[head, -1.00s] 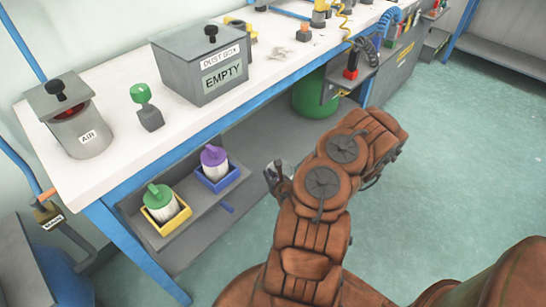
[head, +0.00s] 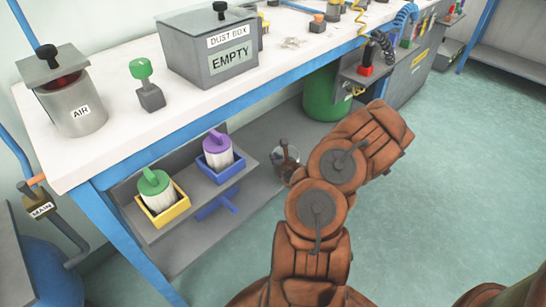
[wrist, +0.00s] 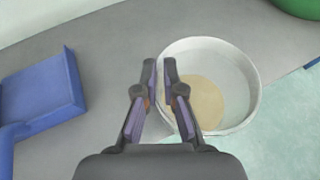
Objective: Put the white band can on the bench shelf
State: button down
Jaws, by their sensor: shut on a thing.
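The white can (wrist: 242,77) is an open, round, pale container with a beige patch inside, seen from above in the wrist view. My gripper (wrist: 169,62) is shut on the can's near left rim, with one finger on either side of the wall. The grey bench shelf (wrist: 100,50) lies below the can, which overlaps the shelf's front edge in view. I cannot tell whether the can touches the shelf. Its band cannot be made out.
A blue dustpan-like object (wrist: 40,95) lies on the shelf to the left. A raised ledge holds a yellow tray (head: 165,214) and a blue tray (head: 222,174) with lidded pots. A green cylinder (head: 326,95) stands to the right. Shelf between dustpan and can is clear.

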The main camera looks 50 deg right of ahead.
jog(key=w+d+f+b, duration=0.1)
jog(key=w+d+f, duration=0.1)
jog(key=w+d+f+b, duration=0.2)
jog(key=w, duration=0.1)
jog(key=shift+w+d+f, duration=0.2)
jog(key=shift+r, duration=0.1)
dwell(0.5)
jog(key=c, duration=1.3)
grip_release()
